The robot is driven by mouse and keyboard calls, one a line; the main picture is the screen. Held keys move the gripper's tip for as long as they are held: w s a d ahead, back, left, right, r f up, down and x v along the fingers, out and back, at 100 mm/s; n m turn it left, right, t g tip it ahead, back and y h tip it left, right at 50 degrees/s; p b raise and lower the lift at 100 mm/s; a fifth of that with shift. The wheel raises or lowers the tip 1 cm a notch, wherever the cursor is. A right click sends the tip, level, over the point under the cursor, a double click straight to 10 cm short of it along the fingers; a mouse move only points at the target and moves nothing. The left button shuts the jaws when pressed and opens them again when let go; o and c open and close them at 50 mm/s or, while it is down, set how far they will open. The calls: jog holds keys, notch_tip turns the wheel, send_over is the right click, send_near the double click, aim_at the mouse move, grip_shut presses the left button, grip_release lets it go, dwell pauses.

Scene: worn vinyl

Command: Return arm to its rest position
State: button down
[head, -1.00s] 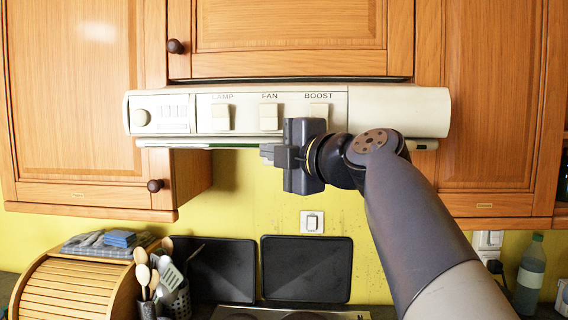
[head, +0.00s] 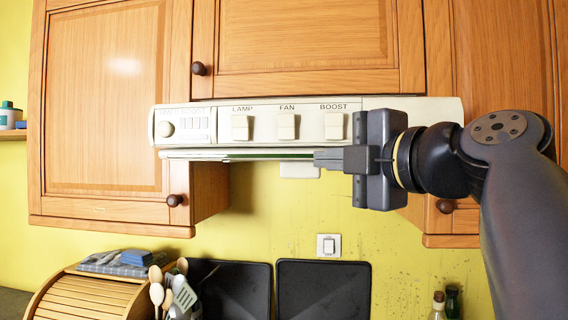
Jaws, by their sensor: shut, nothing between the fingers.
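My gripper (head: 318,159) is in front of the cream range hood (head: 412,104), just below and to the right of its switches. Its fingers point left and are together, with nothing seen between them. My arm comes in from the right edge and hides the hood's right lower part and some of the cabinet behind. The hood carries a LAMP switch (head: 240,127), a FAN switch (head: 287,127) and a BOOST switch (head: 334,126). I cannot tell whether the gripper touches the hood.
Wooden cabinets (head: 105,100) surround the hood. Below stand a roll-top bread box (head: 85,296), wooden utensils (head: 157,293) and two dark panels (head: 323,290). Bottles (head: 438,306) stand at lower right. A wall switch (head: 328,245) is under the hood. Open space lies below the gripper.

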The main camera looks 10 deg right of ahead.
jog(key=shift+w, duration=0.1)
dwell(0.3)
jog(key=p, duration=0.5)
send_near(276, 158)
jog(key=w+a, duration=0.2)
jog(key=a, duration=0.2)
jog(key=w, duration=0.1)
jog(key=w+d+p, duration=0.1)
jog(key=w, duration=0.1)
jog(key=shift+d, duration=0.25)
jog(key=shift+w, duration=0.15)
jog(key=shift+d, duration=0.1)
jog(key=shift+f, duration=0.1)
